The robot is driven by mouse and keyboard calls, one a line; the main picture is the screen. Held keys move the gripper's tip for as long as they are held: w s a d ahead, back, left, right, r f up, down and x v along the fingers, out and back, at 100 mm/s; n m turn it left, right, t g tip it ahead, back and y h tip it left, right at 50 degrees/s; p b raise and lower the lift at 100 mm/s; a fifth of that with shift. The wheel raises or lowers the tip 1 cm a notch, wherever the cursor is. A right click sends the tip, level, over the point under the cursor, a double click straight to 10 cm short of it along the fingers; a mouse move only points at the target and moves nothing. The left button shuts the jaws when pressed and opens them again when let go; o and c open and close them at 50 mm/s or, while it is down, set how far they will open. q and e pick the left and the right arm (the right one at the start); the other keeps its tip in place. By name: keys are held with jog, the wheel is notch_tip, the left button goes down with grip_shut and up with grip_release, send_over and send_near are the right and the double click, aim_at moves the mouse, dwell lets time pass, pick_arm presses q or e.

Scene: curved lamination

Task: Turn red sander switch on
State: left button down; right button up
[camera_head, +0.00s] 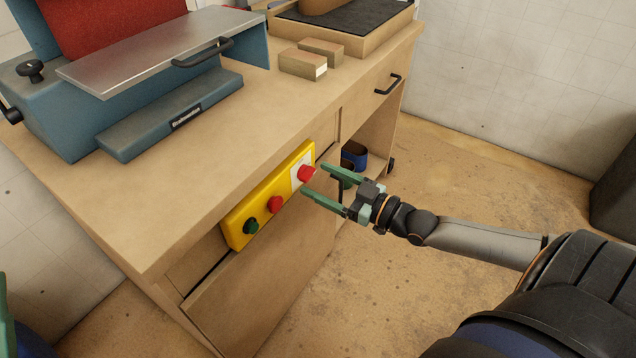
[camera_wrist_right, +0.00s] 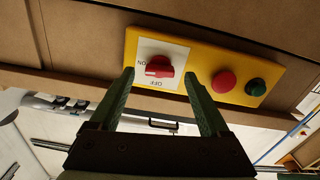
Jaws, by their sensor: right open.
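The red sander switch (camera_head: 306,173) is a rotary knob on a white label at the right end of a yellow panel (camera_head: 236,219) on the front of the wooden cabinet. In the right wrist view the red knob (camera_wrist_right: 159,67) lies between the fingertips, with ON and OFF printed beside it. My right gripper (camera_head: 312,180) is open, its green fingers on either side of the knob and pointing at the panel. I cannot tell whether they touch it. A sliver of green at the lower left edge (camera_head: 4,310) looks like part of my left arm; its jaws are not visible.
A red button (camera_head: 275,204) and a green button (camera_head: 251,226) share the panel. The blue sander (camera_head: 150,95) stands on the cabinet top (camera_head: 215,150), with wooden blocks (camera_head: 303,64) behind. A drawer handle (camera_head: 388,85) sticks out at the right.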

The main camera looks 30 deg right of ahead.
jog(key=shift+w+a, duration=0.25)
jog(key=shift+w, duration=0.4)
